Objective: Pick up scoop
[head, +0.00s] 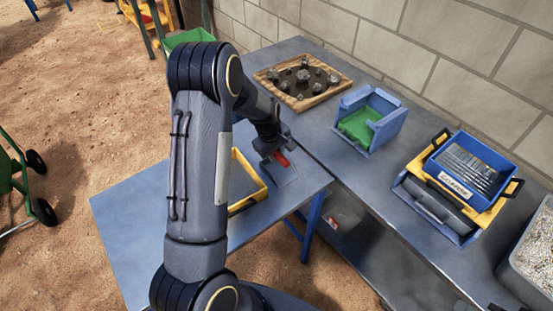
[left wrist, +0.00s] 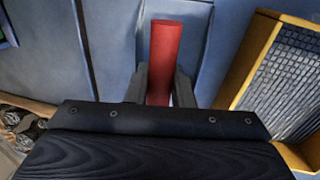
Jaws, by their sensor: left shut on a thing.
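The scoop has a red handle (left wrist: 165,55) and a grey metal pan (head: 283,175). My left gripper (head: 273,155) is shut on the scoop's red handle, which stands between its two fingers (left wrist: 161,85) in the left wrist view. In the head view the scoop is at the inner edge of the lower table, near the yellow-framed sieve. I cannot tell whether the pan touches the table. My right gripper is in neither view.
The yellow-framed sieve (head: 262,188) lies beside the gripper, partly behind my arm. A wooden tray of rocks (head: 260,77), a blue holder with a green floor (head: 388,131) and a blue box of grey bars (head: 509,158) stand on the long bench by the wall.

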